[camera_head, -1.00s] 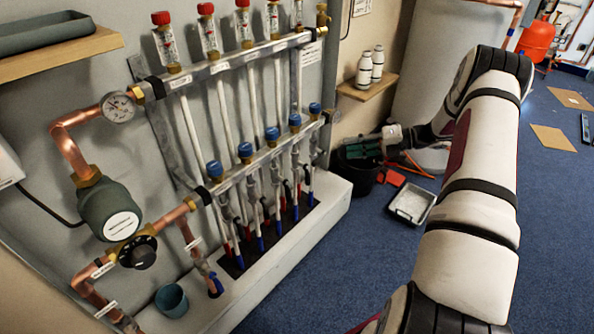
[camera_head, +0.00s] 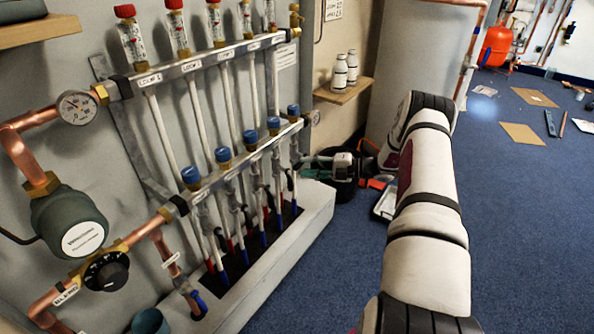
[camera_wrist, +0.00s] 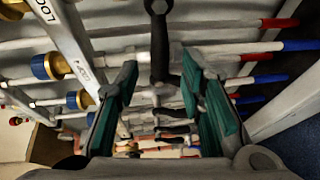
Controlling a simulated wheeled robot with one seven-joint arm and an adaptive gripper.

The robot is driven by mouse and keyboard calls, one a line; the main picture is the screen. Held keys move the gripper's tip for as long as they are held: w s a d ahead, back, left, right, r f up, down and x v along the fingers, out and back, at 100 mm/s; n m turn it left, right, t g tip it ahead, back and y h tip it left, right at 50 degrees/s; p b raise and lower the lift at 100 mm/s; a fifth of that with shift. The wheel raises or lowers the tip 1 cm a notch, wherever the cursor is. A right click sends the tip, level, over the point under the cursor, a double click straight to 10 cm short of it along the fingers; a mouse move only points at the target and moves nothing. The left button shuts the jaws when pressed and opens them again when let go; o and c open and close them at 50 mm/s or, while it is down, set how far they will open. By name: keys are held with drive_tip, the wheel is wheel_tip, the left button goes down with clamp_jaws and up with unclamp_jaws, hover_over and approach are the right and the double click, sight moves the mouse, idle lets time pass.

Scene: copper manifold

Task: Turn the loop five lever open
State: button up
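The copper and steel manifold stands at the left in the head view, with a lower bar (camera_head: 237,158) carrying a row of blue caps. The fifth blue cap (camera_head: 293,110) is at its right end, and the small levers below are hard to make out there. My gripper (camera_head: 318,164) is just right of that end, at lever height. In the wrist view my gripper (camera_wrist: 163,92) is open, with green-padded fingers spread. A dark grey lever (camera_wrist: 160,48) stands upright in the picture, centred between and beyond the fingertips. It appears to be the nearest lever, likely loop five; no contact is visible.
More dark levers (camera_wrist: 174,129) line up behind the nearest one. Pipes with red and blue sleeves (camera_wrist: 270,78) run beside the right finger. A white ledge (camera_head: 300,225) lies below the manifold. A shelf with two bottles (camera_head: 343,92) is above my gripper.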

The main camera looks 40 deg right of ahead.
sight(300, 167)
drive_tip(key=shift+b+x, duration=0.5)
drive_tip(key=shift+x, duration=1.55)
clamp_jaws()
